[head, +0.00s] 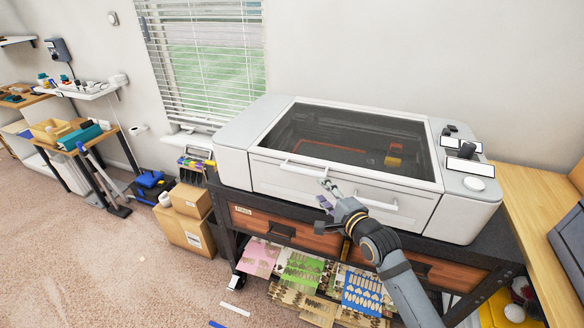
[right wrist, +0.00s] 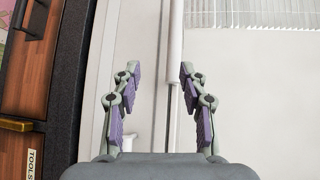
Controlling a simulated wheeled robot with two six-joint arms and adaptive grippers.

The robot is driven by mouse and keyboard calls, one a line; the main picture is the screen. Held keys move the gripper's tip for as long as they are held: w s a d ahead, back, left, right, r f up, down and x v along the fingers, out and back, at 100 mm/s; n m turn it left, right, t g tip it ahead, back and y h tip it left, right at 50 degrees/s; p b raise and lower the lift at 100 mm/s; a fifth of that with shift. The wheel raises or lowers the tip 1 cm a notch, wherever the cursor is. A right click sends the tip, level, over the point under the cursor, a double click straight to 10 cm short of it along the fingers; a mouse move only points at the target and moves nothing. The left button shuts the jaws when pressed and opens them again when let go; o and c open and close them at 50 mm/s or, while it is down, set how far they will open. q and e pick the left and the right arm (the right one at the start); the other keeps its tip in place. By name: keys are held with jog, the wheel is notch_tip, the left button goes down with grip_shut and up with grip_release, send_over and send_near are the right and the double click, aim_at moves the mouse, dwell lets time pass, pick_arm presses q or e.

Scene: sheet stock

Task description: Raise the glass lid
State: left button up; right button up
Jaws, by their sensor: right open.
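The glass lid (head: 345,137) is a dark see-through pane in a pale frame on top of the white machine (head: 234,169). It lies closed, with an orange shape visible beneath it. A white bar handle (head: 303,170) is at the front left; it also shows in the right wrist view (right wrist: 175,38). A second white bar (head: 375,202) is further right on the front. My right gripper (head: 325,190) is open and empty at the machine's front, near the left handle's right end. In the right wrist view the handle appears between the fingers, nearer the right-hand one; contact is unclear. My left gripper is out of view.
The machine stands on a dark cart with wooden drawers (head: 262,221) and patterned sheets (head: 300,268) below. A wooden table (head: 540,190) is at the right. Cardboard boxes (head: 185,235) stand left of the cart. A window with blinds (head: 205,60) is behind. Carpet at left is mostly clear.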

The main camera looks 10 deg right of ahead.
aim_at(308, 175)
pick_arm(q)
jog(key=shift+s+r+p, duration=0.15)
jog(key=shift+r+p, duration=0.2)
pick_arm(e)
jog(key=x, duration=0.3)
jog(key=r+x, duration=0.1)
jog(key=x, duration=0.2)
jog(key=r+x, duration=0.1)
jog(key=x, duration=0.3)
jog(key=shift+a+r, duration=0.15)
jog(key=shift+a, duration=0.25)
jog(key=shift+c, duration=0.4)
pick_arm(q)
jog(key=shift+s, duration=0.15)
pick_arm(e)
grip_shut()
